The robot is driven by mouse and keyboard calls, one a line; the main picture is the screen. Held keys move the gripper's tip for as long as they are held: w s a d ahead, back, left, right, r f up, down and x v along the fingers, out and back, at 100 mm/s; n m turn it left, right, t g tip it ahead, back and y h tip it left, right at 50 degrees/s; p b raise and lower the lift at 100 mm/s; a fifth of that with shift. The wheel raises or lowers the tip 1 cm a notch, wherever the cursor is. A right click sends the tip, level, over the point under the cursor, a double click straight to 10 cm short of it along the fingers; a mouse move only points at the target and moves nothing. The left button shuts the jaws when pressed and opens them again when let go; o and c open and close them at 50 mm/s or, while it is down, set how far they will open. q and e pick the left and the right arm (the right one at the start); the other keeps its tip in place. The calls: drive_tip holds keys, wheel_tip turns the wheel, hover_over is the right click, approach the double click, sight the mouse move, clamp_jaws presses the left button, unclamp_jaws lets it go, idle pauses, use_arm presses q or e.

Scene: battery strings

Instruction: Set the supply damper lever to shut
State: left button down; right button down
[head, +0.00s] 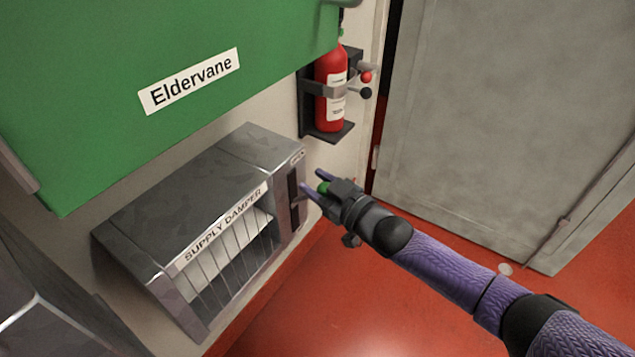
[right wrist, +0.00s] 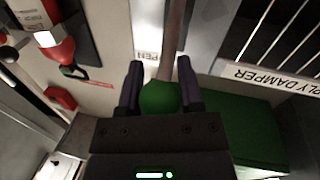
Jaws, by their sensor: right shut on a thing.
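The supply damper (head: 165,200) is a grey metal wall box with a louvred front and a "SUPPLY DAMPER" label. Its right end face has a dark slot (head: 293,182) with a small label above it. The lever (right wrist: 173,45) is a thin stem with a green knob (right wrist: 159,97). My right gripper (head: 312,179) is at that end face, with its fingers closed on either side of the green knob; it also shows in the right wrist view (right wrist: 160,78). A partly hidden label beside the stem ends in "PEN". My left gripper is not in view.
A red fire extinguisher (head: 331,95) hangs in a black bracket on the wall behind my right gripper. A green "Eldervane" cabinet (head: 100,60) overhangs the damper. A grey door (head: 500,110) stands at the right. The red floor (head: 370,290) below is clear.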

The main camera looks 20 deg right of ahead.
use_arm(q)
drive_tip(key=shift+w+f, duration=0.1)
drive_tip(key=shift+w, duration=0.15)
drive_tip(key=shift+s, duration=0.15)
use_arm(e)
drive_tip(key=shift+f, duration=0.1)
